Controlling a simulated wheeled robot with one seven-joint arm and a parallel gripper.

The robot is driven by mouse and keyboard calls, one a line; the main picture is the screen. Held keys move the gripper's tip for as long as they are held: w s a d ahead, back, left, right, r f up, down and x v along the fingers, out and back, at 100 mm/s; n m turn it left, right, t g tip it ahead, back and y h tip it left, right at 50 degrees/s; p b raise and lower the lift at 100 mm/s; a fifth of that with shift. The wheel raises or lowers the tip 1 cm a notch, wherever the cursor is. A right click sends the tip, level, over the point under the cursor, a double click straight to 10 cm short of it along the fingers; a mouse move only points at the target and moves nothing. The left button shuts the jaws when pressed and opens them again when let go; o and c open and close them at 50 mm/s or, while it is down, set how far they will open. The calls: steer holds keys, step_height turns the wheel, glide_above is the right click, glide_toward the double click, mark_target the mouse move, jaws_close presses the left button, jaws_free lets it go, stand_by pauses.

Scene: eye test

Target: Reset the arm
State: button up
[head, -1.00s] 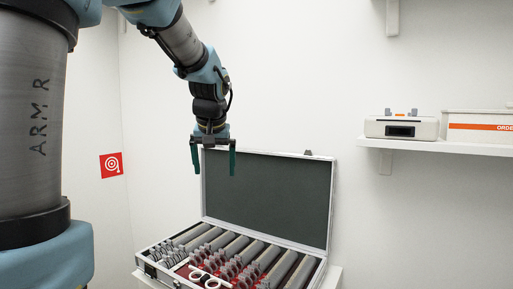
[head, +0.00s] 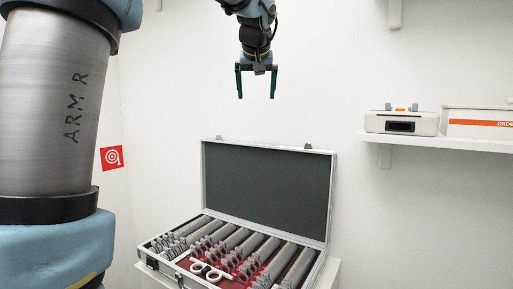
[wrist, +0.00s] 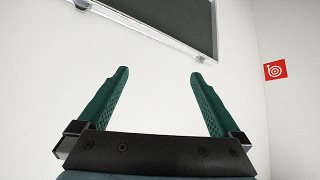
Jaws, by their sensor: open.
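My gripper (head: 256,92) hangs in the air with its two green fingers pointing down, spread apart with nothing between them. It is well above the open lid of the lens case. In the wrist view my gripper (wrist: 165,85) also shows open and empty, with bare white wall behind the fingers. The lens case (head: 325,262) stands open, its dark-lined lid (head: 267,190) upright at the back. The lid's edge also shows at the top of the wrist view (wrist: 165,38).
The case holds rows of grey and red-rimmed lenses and a white trial frame (head: 206,272). A wall shelf (head: 440,144) at right carries a white device (head: 401,124) and an orange-striped box (head: 480,122). A red target sign (head: 111,158) is on the left wall. The air around my gripper is clear.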

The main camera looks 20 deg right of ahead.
steer(key=shift+x, duration=1.05)
steer(key=p+v, duration=0.2)
steer(key=v, duration=0.8)
steer(key=a+f+g+y+b, duration=0.15)
steer(key=a+f, duration=0.45)
steer(key=f, duration=0.7)
steer(key=a+f+g+b, duration=0.1)
steer(key=a+f+g, duration=0.1)
steer(key=a+f, duration=0.75)
steer(key=s+a+f+n+g+b, duration=0.1)
steer(key=s+a+f, duration=0.4)
steer(key=f, duration=0.6)
steer(key=s+a+f+n+g, duration=0.1)
steer(key=s+a+f, duration=0.4)
steer(key=s+f, duration=0.5)
step_height(320, 180, down, 2)
steer(key=shift+s+a+f+g+y+b, duration=0.2)
steer(key=shift+s+a+g+y+b, duration=0.15)
steer(key=shift+g, duration=0.3)
stand_by(0.8)
